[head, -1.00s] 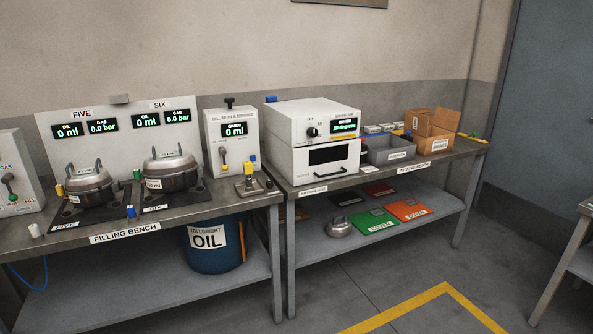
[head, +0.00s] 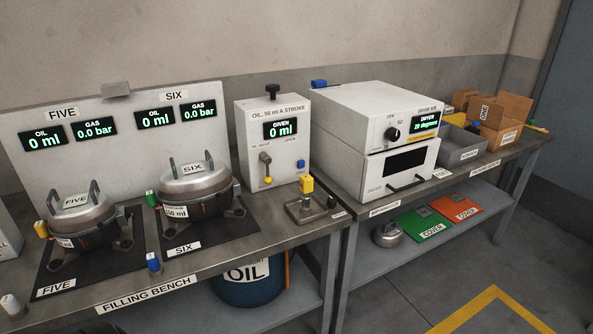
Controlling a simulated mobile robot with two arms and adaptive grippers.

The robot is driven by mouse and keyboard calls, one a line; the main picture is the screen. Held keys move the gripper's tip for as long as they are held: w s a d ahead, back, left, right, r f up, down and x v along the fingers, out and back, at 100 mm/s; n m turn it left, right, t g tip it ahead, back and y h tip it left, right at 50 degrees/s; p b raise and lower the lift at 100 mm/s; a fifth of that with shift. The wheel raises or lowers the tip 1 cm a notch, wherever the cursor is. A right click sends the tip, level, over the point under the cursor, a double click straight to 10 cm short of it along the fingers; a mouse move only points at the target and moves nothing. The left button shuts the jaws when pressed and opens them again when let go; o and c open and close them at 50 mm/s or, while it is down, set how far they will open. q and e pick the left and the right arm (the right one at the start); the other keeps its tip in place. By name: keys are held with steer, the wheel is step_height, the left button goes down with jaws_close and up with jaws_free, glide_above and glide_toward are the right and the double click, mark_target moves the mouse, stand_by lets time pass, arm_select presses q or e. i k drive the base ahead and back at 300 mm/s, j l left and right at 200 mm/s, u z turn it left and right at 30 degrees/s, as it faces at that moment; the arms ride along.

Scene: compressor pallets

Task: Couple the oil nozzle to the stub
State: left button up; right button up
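A yellow block-shaped piece (head: 306,184), which looks like the oil nozzle, stands upright on a small metal stand (head: 306,210) at the bench's right end. The white oil unit (head: 262,145) behind it reads "GIVEN 0 ml" and has a lever on its front. Compressor FIVE (head: 78,220) and compressor SIX (head: 193,190) sit on dark mats to the left. A yellow cap or fitting (head: 41,229) shows at FIVE's left side and a green one (head: 151,198) at SIX's left. I cannot tell which part is the stub. Neither gripper is in view.
A blue cap (head: 153,262) and a pale cylinder (head: 11,305) stand near the front of the filling bench (head: 225,258). A white dryer (head: 375,140), a grey bin (head: 462,143) and cardboard boxes (head: 503,125) stand on the right bench. A blue oil drum (head: 245,285) is underneath.

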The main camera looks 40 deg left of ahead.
mark_target(306, 185)
steer(key=j, duration=0.6)
steer(key=i+j, duration=0.15)
steer(key=j, duration=0.5)
